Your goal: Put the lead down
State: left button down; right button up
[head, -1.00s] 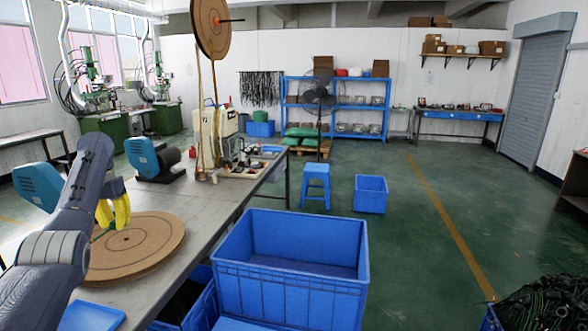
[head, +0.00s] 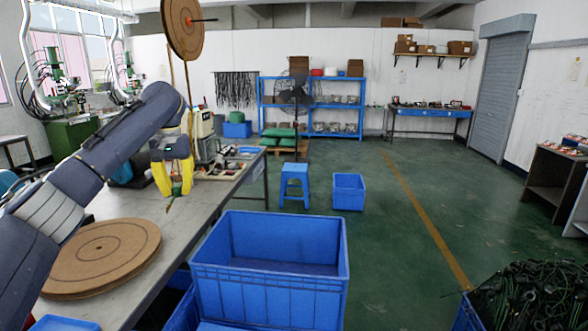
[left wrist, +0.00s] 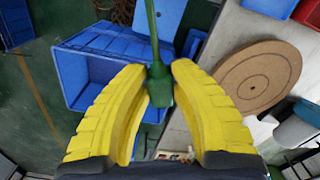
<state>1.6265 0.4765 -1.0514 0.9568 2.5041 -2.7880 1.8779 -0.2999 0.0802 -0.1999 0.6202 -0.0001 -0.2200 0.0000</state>
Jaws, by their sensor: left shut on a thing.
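My left gripper (head: 175,192) has yellow fingers and is shut on the green lead (left wrist: 158,90). In the left wrist view the gripper (left wrist: 159,78) pinches the lead's thick green end between its fingertips, and a thin green cable runs up out of the picture. In the head view the gripper points down above the metal table, beyond the round brown board (head: 100,254), and only a small tip of the lead shows below the fingers. The lead hangs clear of the board. My right gripper is not in view.
A large, empty-looking blue crate (head: 270,280) stands beside the table (head: 140,208). A crate of tangled dark green leads (head: 535,300) is at the lower right. A blue stool (head: 294,182) and a smaller blue bin (head: 349,191) stand on open green floor.

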pick_arm(q)
jog(key=s+d+f+m, duration=0.1)
jog(key=s+d+f, duration=1.2)
jog(key=d, duration=0.4)
jog(key=s+a+f, duration=0.2)
jog(key=s+f, duration=0.3)
jog(key=s, duration=0.3)
jog(key=s+a+f+m, duration=0.1)
jog(key=s+a+f, duration=0.2)
jog(key=s+f, duration=0.3)
jog(key=shift+s+a+f+m, duration=0.25)
jog(key=shift+s+a+m, duration=0.1)
jog(key=shift+s, duration=0.65)
